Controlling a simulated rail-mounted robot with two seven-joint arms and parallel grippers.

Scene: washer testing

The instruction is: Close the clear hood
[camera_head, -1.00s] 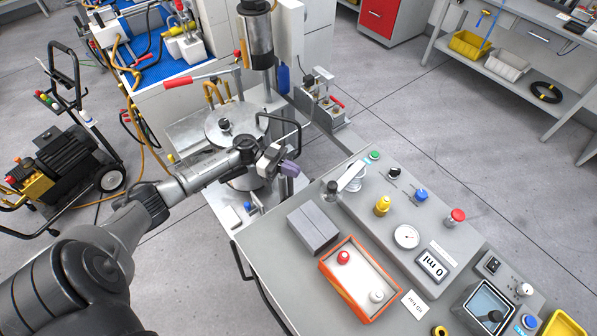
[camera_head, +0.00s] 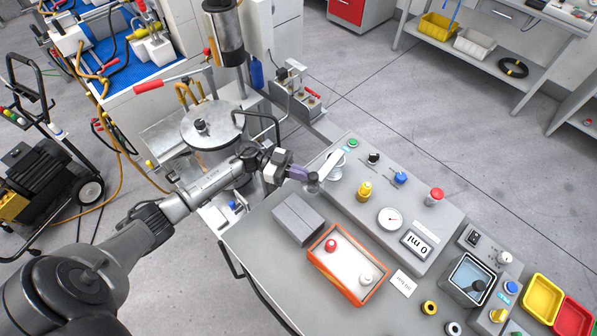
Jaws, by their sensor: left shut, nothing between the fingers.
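My left gripper (camera_head: 300,174), with purple fingertips, is shut with nothing between the fingers. It is beside the grey knob (camera_head: 313,184) at the near end of a white lever (camera_head: 331,165) on the control console. I cannot tell whether it touches the knob. The clear hood cannot be picked out with certainty. A dark loop handle (camera_head: 273,126) stands behind my wrist, beside a metal vessel with a round lid (camera_head: 222,130); whether this handle belongs to the hood is unclear. My forearm hides part of the vessel's base. My right gripper is not in view.
The console (camera_head: 447,232) carries a red button (camera_head: 434,197), a gauge (camera_head: 390,219) and a display (camera_head: 417,243). A grey box (camera_head: 298,218) and an orange-rimmed tray (camera_head: 347,294) lie on the bench in front.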

